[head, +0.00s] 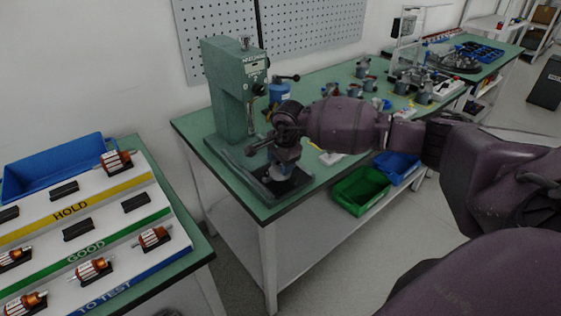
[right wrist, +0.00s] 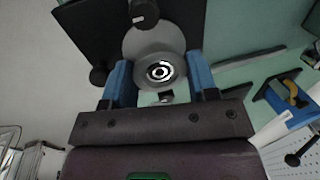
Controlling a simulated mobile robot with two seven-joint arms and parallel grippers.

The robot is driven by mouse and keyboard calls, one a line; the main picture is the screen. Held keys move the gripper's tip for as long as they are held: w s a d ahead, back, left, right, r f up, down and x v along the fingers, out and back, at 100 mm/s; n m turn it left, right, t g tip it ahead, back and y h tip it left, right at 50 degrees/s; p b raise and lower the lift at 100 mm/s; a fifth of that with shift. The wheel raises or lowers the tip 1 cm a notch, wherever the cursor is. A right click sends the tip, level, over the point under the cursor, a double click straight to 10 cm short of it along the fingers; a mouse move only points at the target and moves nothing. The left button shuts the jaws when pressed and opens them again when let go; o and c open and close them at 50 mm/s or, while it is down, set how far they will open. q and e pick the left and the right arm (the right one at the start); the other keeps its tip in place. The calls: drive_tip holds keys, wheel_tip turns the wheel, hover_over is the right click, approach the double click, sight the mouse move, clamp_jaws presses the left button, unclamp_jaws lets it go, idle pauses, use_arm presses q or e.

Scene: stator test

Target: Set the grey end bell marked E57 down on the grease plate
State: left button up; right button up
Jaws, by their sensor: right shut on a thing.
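My right gripper (head: 284,148) points down over the front corner of the green bench. In the right wrist view its blue-padded fingers (right wrist: 159,72) are shut on a round grey end bell (right wrist: 143,42) with a ringed hub in its centre. In the head view the end bell (head: 283,168) shows only partly beneath the fingers. The dark grease plate (head: 296,188) lies right below it and also shows behind it in the right wrist view (right wrist: 85,35). I cannot tell if the end bell touches the plate. The E57 mark is not readable. My left gripper is not in view.
A green press (head: 228,90) stands just behind and left of the plate. Several grey parts and a blue-bodied tool (head: 281,90) stand farther back on the bench. A rack (head: 75,210) with copper rotors is at the left. Green (head: 360,190) and blue bins sit on the lower shelf.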

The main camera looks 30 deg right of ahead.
drive_tip(key=shift+s+f, duration=0.1)
drive_tip(key=shift+r, duration=0.4)
drive_tip(key=shift+r+p, duration=0.4)
drive_tip(key=shift+r, duration=0.1)
drive_tip(key=shift+p+v, duration=0.3)
drive_tip(key=shift+v, duration=0.55)
drive_tip(key=shift+w+r, duration=0.25)
drive_tip(key=shift+w, duration=0.05)
